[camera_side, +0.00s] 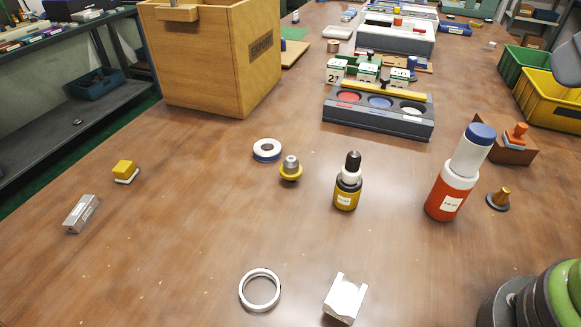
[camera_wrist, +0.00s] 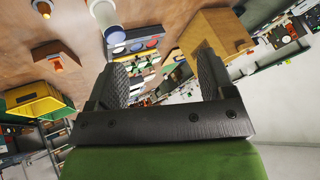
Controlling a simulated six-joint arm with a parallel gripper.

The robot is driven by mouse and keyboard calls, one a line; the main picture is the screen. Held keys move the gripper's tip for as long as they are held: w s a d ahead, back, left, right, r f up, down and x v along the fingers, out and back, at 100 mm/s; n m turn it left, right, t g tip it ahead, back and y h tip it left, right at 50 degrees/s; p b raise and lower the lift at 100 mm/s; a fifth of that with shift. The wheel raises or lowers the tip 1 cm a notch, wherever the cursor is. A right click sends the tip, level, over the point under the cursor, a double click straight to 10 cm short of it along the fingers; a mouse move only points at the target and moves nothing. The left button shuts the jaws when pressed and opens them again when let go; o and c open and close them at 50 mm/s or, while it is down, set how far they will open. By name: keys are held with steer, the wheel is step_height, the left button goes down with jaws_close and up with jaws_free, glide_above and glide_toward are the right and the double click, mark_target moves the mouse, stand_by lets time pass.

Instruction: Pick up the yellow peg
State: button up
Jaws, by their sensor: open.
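No plain yellow peg is plain to see; two small pieces come closest. One is a short grey knob piece with a yellow flange (camera_side: 290,170), standing mid-table in the side view. The other is a brass-yellow peg on a dark round base (camera_side: 501,197), at the right of the side view; it seems to show at the top left of the wrist view (camera_wrist: 43,7). My gripper (camera_wrist: 163,62) is open, with nothing between its fingers in the wrist view. Its fingers are outside the side view, and I cannot tell its distance to either piece.
A yellow-black dropper bottle (camera_side: 347,185) and a tall red-white bottle (camera_side: 454,180) stand between the pieces. A white-blue ring (camera_side: 267,150) lies beside the flanged piece. A silver ring (camera_side: 260,290) and metal block (camera_side: 345,298) lie in front. A wooden box (camera_side: 205,60) stands behind. The left-front table is mostly clear.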

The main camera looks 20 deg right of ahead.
steer(key=w+a+g, duration=0.2)
steer(key=w, duration=0.8)
steer(key=n+h, duration=0.2)
steer(key=h, duration=0.1)
glide_above(292, 160)
steer(key=s+a, duration=0.1)
steer(key=s, duration=0.2)
step_height(292, 160, down, 20)
steer(key=f, duration=0.1)
steer(key=w+f, duration=0.1)
steer(key=f, duration=0.1)
steer(key=shift+d+f+g, duration=0.1)
steer(key=shift+f+g, duration=0.2)
steer(key=shift+g, duration=0.1)
steer(key=shift+x, duration=3.2)
steer(key=shift+d, duration=0.2)
steer(key=shift+r, duration=0.15)
steer(key=c, duration=1.2)
